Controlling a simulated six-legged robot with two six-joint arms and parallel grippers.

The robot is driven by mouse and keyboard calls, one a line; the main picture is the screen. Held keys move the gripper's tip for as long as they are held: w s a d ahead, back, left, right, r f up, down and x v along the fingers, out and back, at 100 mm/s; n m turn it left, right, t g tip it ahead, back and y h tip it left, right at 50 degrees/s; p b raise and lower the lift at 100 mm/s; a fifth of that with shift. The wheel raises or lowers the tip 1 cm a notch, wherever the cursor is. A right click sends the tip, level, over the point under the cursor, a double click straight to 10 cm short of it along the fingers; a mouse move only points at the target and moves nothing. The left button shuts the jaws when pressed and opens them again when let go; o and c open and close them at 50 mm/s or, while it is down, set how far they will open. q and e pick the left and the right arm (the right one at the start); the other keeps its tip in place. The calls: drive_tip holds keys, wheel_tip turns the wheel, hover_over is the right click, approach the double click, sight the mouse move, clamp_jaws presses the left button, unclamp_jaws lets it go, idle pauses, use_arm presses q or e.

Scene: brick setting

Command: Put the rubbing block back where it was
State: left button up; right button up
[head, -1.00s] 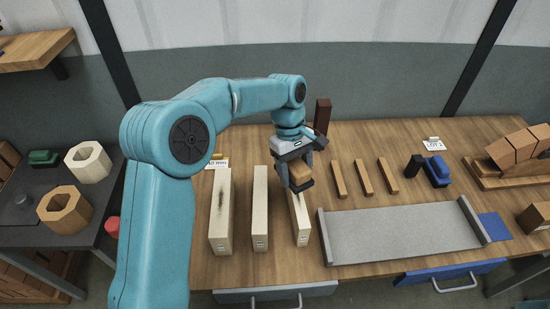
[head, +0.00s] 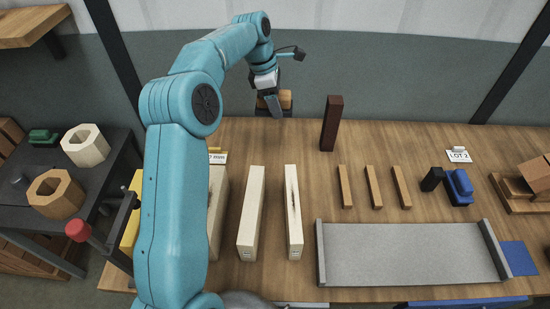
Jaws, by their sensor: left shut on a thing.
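The rubbing block (head: 286,98), tan with a dark face, is held in my left gripper (head: 273,103). My left gripper is shut on it, near the back edge of the wooden table (head: 420,145). The gripper partly hides the block. It appears raised, but I cannot tell its exact height. Three pale bars (head: 251,215) lie lengthwise on the table in front; the right one (head: 293,212) has a dark streak on top, and my arm partly covers the left one. My right gripper is not in view.
A dark red upright block (head: 331,123) stands right of the gripper. Three small wooden strips (head: 373,187), a blue object (head: 458,187) and a grey tray (head: 400,255) lie to the right. A red knob (head: 78,230) is at the left. Clear tabletop lies between bars and back edge.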

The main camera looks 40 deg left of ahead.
use_arm(q)
drive_tip(key=shift+s+a+f, duration=0.2)
drive_tip(key=shift+s+a, duration=0.2)
drive_tip(key=shift+a, duration=0.1)
drive_tip(key=shift+s+a+f, duration=0.15)
drive_tip(key=shift+s+a, duration=0.25)
drive_tip(key=shift+a, duration=0.1)
drive_tip(key=shift+w+d+f, duration=0.1)
drive_tip(key=shift+w+d, duration=0.05)
drive_tip(key=shift+s+a, duration=0.2)
drive_tip(key=shift+s, duration=0.05)
drive_tip(key=a+x, duration=0.1)
drive_tip(key=x, duration=0.4)
drive_tip(key=s+x, duration=0.1)
drive_tip(key=x, duration=0.4)
drive_tip(key=a+f+x, duration=0.1)
drive_tip(key=x, duration=0.4)
drive_tip(key=shift+s+a+r+p, duration=0.1)
drive_tip(key=shift+s+a+p, duration=0.2)
drive_tip(key=shift+s+a, duration=0.1)
wheel_tip(320, 180, down, 4)
drive_tip(key=shift+s+r+p, duration=0.1)
drive_tip(key=shift+r+p, duration=0.05)
drive_tip(key=shift+p, duration=0.25)
drive_tip(key=shift+f, duration=0.35)
